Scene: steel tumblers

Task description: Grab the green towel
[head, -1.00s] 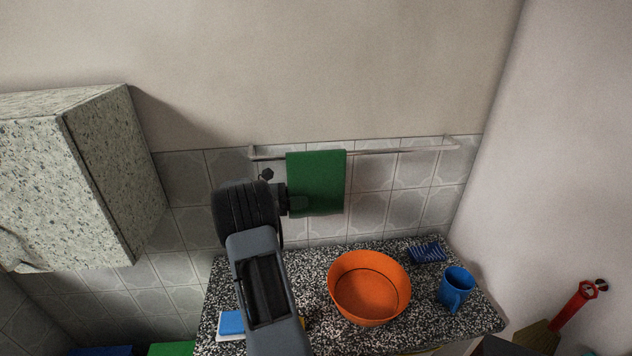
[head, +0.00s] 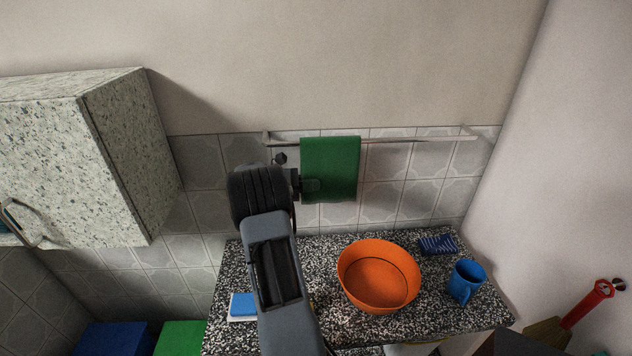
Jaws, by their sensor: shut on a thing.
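The green towel (head: 335,170) hangs folded over a metal rail (head: 420,139) on the tiled wall, above the counter. My gripper (head: 311,185) is at the towel's left edge, about halfway down or lower, and is shut on it. One finger shows dark against the front of the towel; the other finger is hidden. The towel still lies over the rail. My dark wrist and grey arm reach up from the bottom of the head view, to the left of the towel.
Below is a speckled counter (head: 326,246) with an orange bowl (head: 379,276), a blue mug (head: 467,281), a dark blue striped item (head: 438,245) and a blue-and-white item (head: 243,306). A speckled cabinet (head: 129,155) is on the left wall. Blue (head: 117,338) and green (head: 180,338) boxes are lower left.

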